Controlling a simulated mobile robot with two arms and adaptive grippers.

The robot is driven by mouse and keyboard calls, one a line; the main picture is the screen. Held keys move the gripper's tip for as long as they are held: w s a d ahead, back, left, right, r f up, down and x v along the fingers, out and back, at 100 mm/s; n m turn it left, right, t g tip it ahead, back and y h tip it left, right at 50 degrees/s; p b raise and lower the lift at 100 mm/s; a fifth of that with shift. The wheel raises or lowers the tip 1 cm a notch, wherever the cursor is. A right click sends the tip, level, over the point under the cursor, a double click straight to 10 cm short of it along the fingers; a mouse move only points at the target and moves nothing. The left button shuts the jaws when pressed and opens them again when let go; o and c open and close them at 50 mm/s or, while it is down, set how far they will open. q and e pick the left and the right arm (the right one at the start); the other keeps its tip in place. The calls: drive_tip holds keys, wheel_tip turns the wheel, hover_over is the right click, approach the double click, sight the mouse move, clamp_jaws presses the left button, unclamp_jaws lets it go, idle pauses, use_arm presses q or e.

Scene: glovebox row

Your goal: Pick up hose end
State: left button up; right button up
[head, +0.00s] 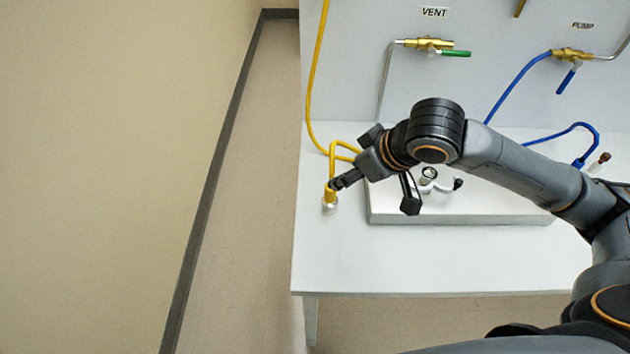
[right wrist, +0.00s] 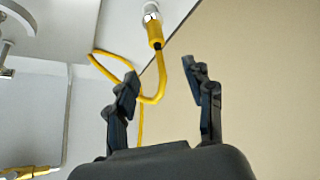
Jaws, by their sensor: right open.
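The yellow hose end (head: 330,194) stands near the left edge of the white bench, with a silvery metal fitting at its bottom. It also shows in the right wrist view (right wrist: 155,32), beyond the fingertips, with the yellow hose looping back between the fingers. My right gripper (head: 342,184) is right beside the hose end in the head view. In the right wrist view my right gripper (right wrist: 161,82) is open, with nothing clamped between its fingers. In the head view the fingers are small and partly overlap the hose. My left gripper is not in view.
A low white tray or platform (head: 460,219) lies under my right arm, holding a partly hidden white fitting (head: 440,185). Valves labelled VENT (head: 430,43) and PUMP (head: 573,54) are on the back panel. A blue hose (head: 517,80) runs from the pump valve. The bench front (head: 400,265) is clear.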

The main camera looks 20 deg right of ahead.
sight(331, 190)
drive_tip(key=x, duration=0.3)
drive_tip(key=p+x, duration=0.1)
drive_tip(key=x, duration=0.2)
drive_tip(key=s+d+f+x, duration=0.1)
drive_tip(key=x, duration=0.2)
drive_tip(key=shift+w+a+f, duration=0.1)
drive_tip(key=shift+a+f, duration=0.05)
drive_tip(key=shift+f, duration=0.1)
drive_tip(key=shift+x, duration=1.05)
drive_tip(key=shift+w+f, duration=0.1)
drive_tip(key=shift+w, duration=0.1)
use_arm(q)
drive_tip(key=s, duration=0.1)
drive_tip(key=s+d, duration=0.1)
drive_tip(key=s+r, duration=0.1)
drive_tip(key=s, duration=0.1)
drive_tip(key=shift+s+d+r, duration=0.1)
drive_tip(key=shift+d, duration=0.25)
use_arm(e)
clamp_jaws()
